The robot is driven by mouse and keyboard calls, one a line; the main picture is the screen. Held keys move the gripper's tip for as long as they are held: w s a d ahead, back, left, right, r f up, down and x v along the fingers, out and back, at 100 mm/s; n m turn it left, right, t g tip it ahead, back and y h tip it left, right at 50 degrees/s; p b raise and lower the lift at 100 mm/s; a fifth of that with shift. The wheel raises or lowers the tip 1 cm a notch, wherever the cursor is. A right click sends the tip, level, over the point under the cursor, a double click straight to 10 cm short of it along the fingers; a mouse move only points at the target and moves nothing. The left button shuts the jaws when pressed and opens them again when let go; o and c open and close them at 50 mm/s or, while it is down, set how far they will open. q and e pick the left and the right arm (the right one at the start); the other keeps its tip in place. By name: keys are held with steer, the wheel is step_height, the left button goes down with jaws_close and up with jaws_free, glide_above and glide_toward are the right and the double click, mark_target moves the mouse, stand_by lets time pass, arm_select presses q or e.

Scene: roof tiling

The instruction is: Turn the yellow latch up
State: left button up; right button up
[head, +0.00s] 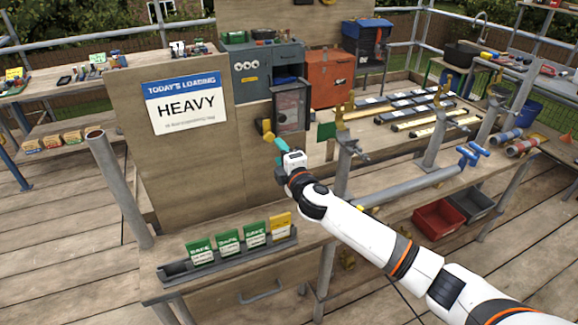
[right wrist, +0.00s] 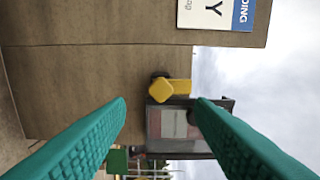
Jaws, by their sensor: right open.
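The yellow latch (head: 267,129) is on the wooden board, beside the left edge of a small dark-framed case with a clear front (head: 291,106). In the right wrist view the latch (right wrist: 176,88) shows a squarish yellow end and a narrower arm, with a dark round part behind it. My right gripper (head: 280,143) is open and empty, just below and in front of the latch. Its teal fingers (right wrist: 160,103) are spread apart, with the latch ahead of them between their tips; I cannot tell the exact gap. The left gripper is not in view.
A "HEAVY" sign (head: 184,106) is on the board left of the latch. A grey cabinet (head: 252,72) and an orange box (head: 329,78) stand behind. A rack of green and yellow cards (head: 228,257) sits below. Pipes and brackets crowd the right bench.

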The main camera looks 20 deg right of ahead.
steer(key=shift+s+d+b, duration=0.1)
steer(key=shift+s+b, duration=0.25)
steer(key=shift+s, duration=2.4)
steer(key=s+d+f+m+g+h, duration=0.1)
steer(key=s+d+f+m+g, duration=0.15)
steer(key=f, duration=0.85)
steer(key=s+d+f+m+g, duration=0.1)
steer(key=s+f+m+g, duration=0.15)
steer(key=f, duration=0.85)
steer(key=s+d+f+m+g+h, duration=0.1)
steer(key=s+d+f+m+g, duration=0.15)
steer(key=f, duration=0.95)
steer(key=s+a+f+m+g+b, duration=0.1)
steer(key=s+f+m+g, duration=0.3)
steer(key=s+f, duration=1.45)
steer(key=s+a+f+m+g, duration=0.1)
steer(key=s+f, duration=0.2)
steer(key=s, duration=0.7)
steer(key=s+a+f+m+g+y, duration=0.1)
steer(key=s+f, duration=0.3)
steer(key=s, duration=0.6)
steer(key=s+a+f+m+g, duration=0.2)
steer(key=s+a+f+g, duration=0.1)
steer(key=s, duration=0.7)
steer(key=shift+f+m+b, duration=0.25)
steer(key=shift+m+b, duration=0.1)
steer(key=shift+g, duration=0.25)
